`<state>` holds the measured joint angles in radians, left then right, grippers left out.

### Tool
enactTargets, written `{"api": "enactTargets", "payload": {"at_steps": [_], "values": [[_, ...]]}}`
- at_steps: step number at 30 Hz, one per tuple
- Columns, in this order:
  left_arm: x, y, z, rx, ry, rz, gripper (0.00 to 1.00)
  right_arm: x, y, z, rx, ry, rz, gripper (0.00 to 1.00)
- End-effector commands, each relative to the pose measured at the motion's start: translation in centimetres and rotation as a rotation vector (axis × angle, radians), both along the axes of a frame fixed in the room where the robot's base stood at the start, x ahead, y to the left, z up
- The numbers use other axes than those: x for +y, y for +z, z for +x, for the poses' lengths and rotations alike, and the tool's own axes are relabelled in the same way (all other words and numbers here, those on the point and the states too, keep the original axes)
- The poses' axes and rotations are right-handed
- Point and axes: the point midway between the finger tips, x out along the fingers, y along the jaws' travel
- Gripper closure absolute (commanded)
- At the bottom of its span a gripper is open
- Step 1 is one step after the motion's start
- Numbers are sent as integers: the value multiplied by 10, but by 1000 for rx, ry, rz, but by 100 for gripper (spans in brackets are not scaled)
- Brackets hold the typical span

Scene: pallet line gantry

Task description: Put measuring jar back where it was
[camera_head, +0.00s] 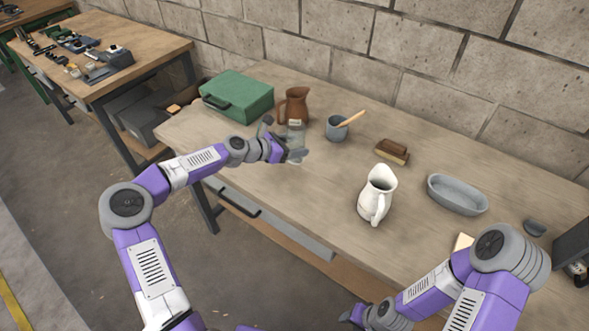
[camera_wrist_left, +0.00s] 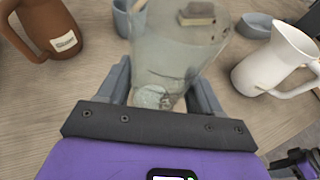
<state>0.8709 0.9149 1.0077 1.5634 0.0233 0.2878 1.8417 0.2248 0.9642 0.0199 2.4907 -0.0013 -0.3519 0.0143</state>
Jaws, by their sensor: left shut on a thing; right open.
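The measuring jar (camera_wrist_left: 172,62) is a clear, see-through vessel held between the fingers of my left gripper (camera_wrist_left: 160,92) in the left wrist view. In the head view the jar (camera_head: 298,138) shows only faintly at my left gripper (camera_head: 296,154), in front of the brown jug. The gripper is shut on it. Whether the jar's base touches the table I cannot tell. My right gripper (camera_head: 352,316) is open and empty at the lower edge of the head view, in front of the table.
On the wooden table (camera_head: 255,195) are a green case (camera_head: 238,96), a brown jug (camera_head: 295,105), a blue-grey cup (camera_head: 336,129) with a wooden handle, a brush (camera_head: 392,151), a white pitcher (camera_head: 377,196) and a grey oval dish (camera_head: 457,194). The front left of the tabletop is clear.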

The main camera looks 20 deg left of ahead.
Motion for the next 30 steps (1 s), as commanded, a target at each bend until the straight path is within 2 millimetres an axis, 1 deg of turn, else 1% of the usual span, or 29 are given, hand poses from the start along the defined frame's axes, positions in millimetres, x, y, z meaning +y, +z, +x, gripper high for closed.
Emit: {"api": "enactTargets", "payload": {"at_steps": [1, 3, 11, 16, 18, 24, 28, 29, 30], "values": [[0, -14, 0, 3, 1, -4, 73, 0, -4, 0, 0, 0, 0, 57], [0, -26, 0, 3, 1, -4, 73, 0, -6, 0, 0, 0, 0, 57], [0, -48, 0, 2, 3, -4, 73, 0, -9, 0, 0, 0, 0, 57], [0, -72, 0, 3, 2, -5, 73, 0, -14, 0, 0, 0, 0, 57], [0, -77, 0, 2, 2, -3, 73, 0, -15, 0, 0, 0, 0, 57], [0, -76, 0, 0, 3, -1, 73, 0, -14, 0, 0, 0, 0, 57], [0, -79, 0, 1, 3, -1, 73, 0, -16, 0, 0, 0, 0, 57], [0, -79, 0, 1, 3, -1, 32, 0, -15, 0, 0, 0, 0, 57], [0, -79, 0, 1, 3, -1, 26, 0, -15, 0, 0, 0, 0, 57]]}}
